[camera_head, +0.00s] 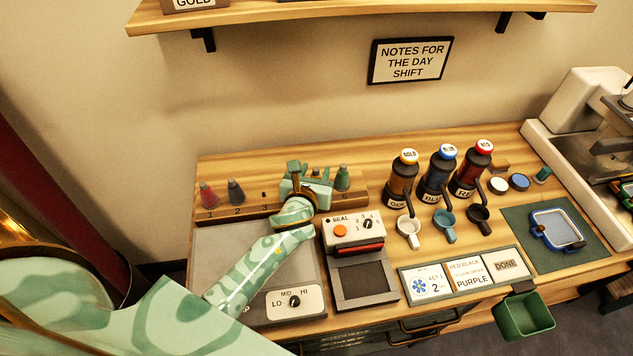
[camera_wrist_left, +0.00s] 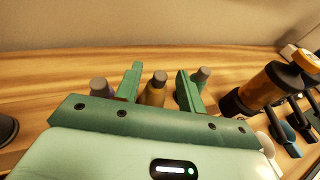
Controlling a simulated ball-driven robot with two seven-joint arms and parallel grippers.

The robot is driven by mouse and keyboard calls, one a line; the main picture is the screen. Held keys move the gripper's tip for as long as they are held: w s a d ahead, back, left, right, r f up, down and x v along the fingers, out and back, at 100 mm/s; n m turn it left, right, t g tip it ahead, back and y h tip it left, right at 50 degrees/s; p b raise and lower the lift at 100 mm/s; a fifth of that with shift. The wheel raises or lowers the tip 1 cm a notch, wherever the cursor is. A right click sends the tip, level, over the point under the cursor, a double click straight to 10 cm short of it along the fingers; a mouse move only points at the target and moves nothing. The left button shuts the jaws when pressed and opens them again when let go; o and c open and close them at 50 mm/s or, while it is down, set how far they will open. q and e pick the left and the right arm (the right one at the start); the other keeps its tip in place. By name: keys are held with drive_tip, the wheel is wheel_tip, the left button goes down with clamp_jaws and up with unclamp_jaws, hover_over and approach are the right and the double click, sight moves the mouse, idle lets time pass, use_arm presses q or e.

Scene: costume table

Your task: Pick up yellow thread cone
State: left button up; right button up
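The yellow thread cone (camera_wrist_left: 155,95) stands upright with a grey tip, seen in the left wrist view between the two green fingers of my left gripper (camera_wrist_left: 160,88). The fingers are open, with a gap on each side of the cone. In the head view my left gripper (camera_head: 309,184) is over the right half of the numbered thread rack (camera_head: 262,216) and hides most of the yellow cone. A purple cone (camera_wrist_left: 101,88) stands just left of the fingers and a green cone (camera_wrist_left: 202,77) just right. My right gripper is in neither view.
A red cone (camera_head: 207,195) and a dark cone (camera_head: 236,191) stand at the rack's left. The green cone (camera_head: 343,177) stands close beside my gripper. A sealer (camera_head: 354,234) sits in front, and dye bottles (camera_head: 402,180) stand to the right. The wall is behind.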

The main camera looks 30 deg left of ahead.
use_arm(q)
drive_tip(key=shift+x, duration=0.95)
drive_tip(key=shift+s, duration=0.1)
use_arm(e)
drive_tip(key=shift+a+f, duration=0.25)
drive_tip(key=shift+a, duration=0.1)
use_arm(q)
drive_tip(key=shift+f, duration=0.1)
clamp_jaws()
drive_tip(key=shift+d, duration=0.1)
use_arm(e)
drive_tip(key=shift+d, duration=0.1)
